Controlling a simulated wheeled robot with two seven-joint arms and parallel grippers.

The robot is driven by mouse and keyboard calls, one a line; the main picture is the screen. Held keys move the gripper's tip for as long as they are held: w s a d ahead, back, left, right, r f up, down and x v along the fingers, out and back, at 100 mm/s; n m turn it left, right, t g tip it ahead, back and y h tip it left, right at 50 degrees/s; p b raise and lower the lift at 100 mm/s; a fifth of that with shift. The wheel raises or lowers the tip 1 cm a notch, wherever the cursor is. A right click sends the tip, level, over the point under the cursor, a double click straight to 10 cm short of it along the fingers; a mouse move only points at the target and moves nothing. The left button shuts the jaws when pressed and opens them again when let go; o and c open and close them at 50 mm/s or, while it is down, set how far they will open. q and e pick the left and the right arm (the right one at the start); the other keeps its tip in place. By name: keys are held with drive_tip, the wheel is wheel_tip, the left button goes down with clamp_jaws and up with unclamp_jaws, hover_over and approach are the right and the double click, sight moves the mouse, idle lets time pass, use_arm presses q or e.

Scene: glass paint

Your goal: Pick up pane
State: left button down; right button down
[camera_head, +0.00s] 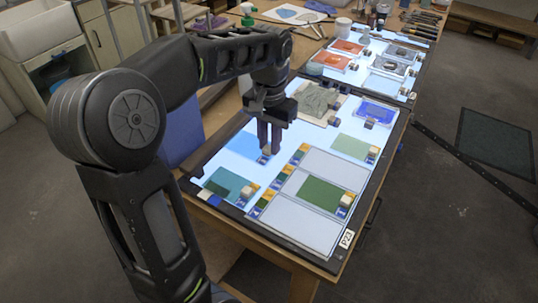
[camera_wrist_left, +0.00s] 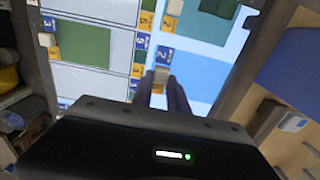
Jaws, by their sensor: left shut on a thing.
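My left gripper (camera_head: 270,145) points down over the near part of the lit table and is shut on a small pale block (camera_head: 266,151) at the right edge of a light blue pane (camera_head: 238,147). In the left wrist view, the fingers (camera_wrist_left: 168,98) close around the block (camera_wrist_left: 160,80), beside the blue pane (camera_wrist_left: 200,72). I cannot tell whether the pane is off the surface. A teal pane (camera_head: 226,181), a green pane (camera_head: 318,192) and a pale green pane (camera_head: 350,146) lie nearby with small blocks and numbered tags. My right gripper is not in view.
The light table (camera_head: 236,212) has a dark raised frame and a P23 label (camera_head: 346,239). Pale empty slots (camera_head: 333,166) lie right of the gripper. A deep blue pane (camera_head: 376,111) and a grey textured pane (camera_head: 318,101) lie farther back, with red pieces (camera_head: 333,61) beyond.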

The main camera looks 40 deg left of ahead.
use_arm(q)
wheel_tip(320, 180, up, 4)
drive_tip(key=shift+r, duration=0.2)
drive_tip(key=shift+s+f, duration=0.1)
idle(0.8)
